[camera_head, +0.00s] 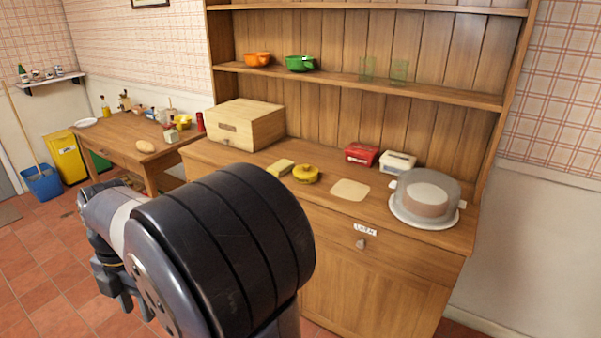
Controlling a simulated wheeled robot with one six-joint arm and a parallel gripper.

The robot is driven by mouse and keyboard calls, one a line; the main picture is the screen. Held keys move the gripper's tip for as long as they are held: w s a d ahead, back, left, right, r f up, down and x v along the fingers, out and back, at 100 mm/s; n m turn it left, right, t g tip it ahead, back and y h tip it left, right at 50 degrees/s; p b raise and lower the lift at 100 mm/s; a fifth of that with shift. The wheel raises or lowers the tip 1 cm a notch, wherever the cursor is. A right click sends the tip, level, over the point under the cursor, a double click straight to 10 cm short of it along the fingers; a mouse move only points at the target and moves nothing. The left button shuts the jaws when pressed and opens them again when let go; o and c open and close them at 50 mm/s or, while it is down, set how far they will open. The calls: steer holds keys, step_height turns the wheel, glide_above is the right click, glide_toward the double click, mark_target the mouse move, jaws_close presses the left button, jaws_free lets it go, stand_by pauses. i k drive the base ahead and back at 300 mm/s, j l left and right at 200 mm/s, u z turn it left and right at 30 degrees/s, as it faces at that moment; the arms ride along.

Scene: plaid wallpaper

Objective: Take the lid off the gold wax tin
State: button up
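A round gold-yellow tin (305,174) stands on the dresser counter (235,160), left of the counter's middle. It has a small raised part on top, and its lid appears to be on. My gripper (135,305) hangs low at the lower left, in front of the dresser and well apart from the tin. Its dark fingers are small and partly hidden by my arm, so I cannot tell whether they are open or shut.
A yellow block (280,168) lies just left of the tin. A wooden bread box (246,125), red box (361,154), white box (398,162), flat tan sheet (350,190) and domed cake dish (425,198) share the counter. A side table (120,135) stands left.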

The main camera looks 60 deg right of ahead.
mark_target(306, 170)
steer(key=i+l+z, duration=0.15)
steer(key=z, duration=1.4)
steer(key=i+j+z, duration=0.3)
steer(key=i+z, duration=0.15)
steer(key=i+j+z, duration=0.9)
steer(key=j, duration=0.2)
steer(key=i+j, duration=0.15)
steer(key=j, duration=0.15)
steer(key=i+j, duration=0.15)
steer(key=j+z, duration=0.05)
steer(key=j, duration=0.05)
